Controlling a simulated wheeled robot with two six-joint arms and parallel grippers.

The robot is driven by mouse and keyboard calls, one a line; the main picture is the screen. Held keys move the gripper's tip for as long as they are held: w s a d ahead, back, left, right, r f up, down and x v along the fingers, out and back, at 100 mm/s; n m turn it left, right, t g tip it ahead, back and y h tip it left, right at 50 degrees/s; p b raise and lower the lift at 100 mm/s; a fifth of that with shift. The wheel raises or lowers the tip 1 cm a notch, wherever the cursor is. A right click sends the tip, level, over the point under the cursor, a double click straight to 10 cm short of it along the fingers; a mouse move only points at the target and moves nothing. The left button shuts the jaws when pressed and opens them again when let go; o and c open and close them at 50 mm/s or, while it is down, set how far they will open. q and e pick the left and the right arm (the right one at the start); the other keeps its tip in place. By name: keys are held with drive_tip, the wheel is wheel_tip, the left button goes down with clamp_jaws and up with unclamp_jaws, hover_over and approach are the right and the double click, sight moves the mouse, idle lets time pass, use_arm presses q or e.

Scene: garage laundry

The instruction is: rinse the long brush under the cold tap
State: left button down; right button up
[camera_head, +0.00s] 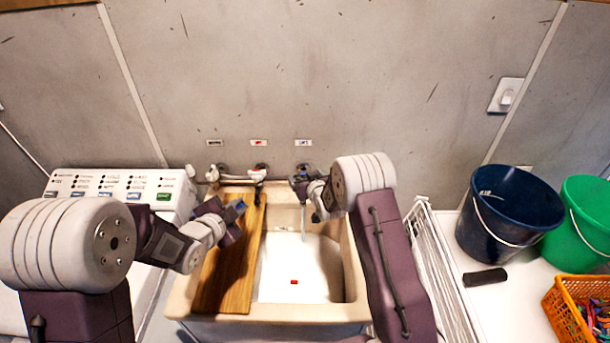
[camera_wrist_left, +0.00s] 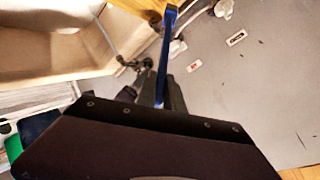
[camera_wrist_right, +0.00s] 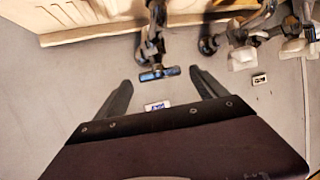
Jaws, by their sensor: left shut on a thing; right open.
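The blue long brush (camera_wrist_left: 166,55) is held in my left gripper (camera_wrist_left: 168,98), its narrow blue part standing out from the fingers. In the head view, my left gripper (camera_head: 232,222) holds the brush (camera_head: 239,206) above the wooden board, left of the basin opening. The cold tap (camera_head: 303,172) is on the wall under the blue label (camera_head: 303,142). A thin pale stream (camera_head: 303,222) shows below it. My right gripper (camera_head: 308,190) is open at this tap. In the right wrist view, the tap's blue handle (camera_wrist_right: 158,73) lies ahead between the open fingers (camera_wrist_right: 160,88).
The sink (camera_head: 345,310) has a wooden board (camera_head: 228,285) across its left side and a small red object (camera_head: 294,282) inside. A middle tap (camera_head: 258,173) hangs under a red label. A white rack (camera_head: 428,255) and buckets (camera_head: 508,215) (camera_head: 580,225) stand right.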

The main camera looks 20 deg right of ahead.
drive_tip(key=shift+w+f, duration=0.15)
drive_tip(key=shift+w, duration=0.15)
drive_tip(key=shift+c, duration=0.3)
drive_tip(key=c, duration=1.3)
use_arm(q)
drive_tip(key=shift+f+b, duration=0.95)
drive_tip(key=shift+b, duration=0.05)
use_arm(e)
drive_tip(key=shift+a+f+m+h, duration=0.15)
drive_tip(key=shift+a+m+h, duration=0.1)
drive_tip(key=shift+m+h, duration=0.3)
drive_tip(key=shift+a+r+m+h, duration=0.15)
drive_tip(key=shift+r+m+h, duration=0.1)
drive_tip(key=shift+m+h, duration=0.5)
use_arm(q)
drive_tip(key=shift+r, duration=0.25)
use_arm(e)
drive_tip(key=shift+r+h, duration=0.1)
drive_tip(key=shift+h, duration=0.3)
use_arm(q)
drive_tip(key=shift+r+p, duration=0.1)
drive_tip(key=shift+p, duration=0.25)
use_arm(e)
drive_tip(key=shift+m+g+h, duration=0.3)
drive_tip(key=shift+m+h, duration=0.1)
drive_tip(key=shift+m, duration=0.1)
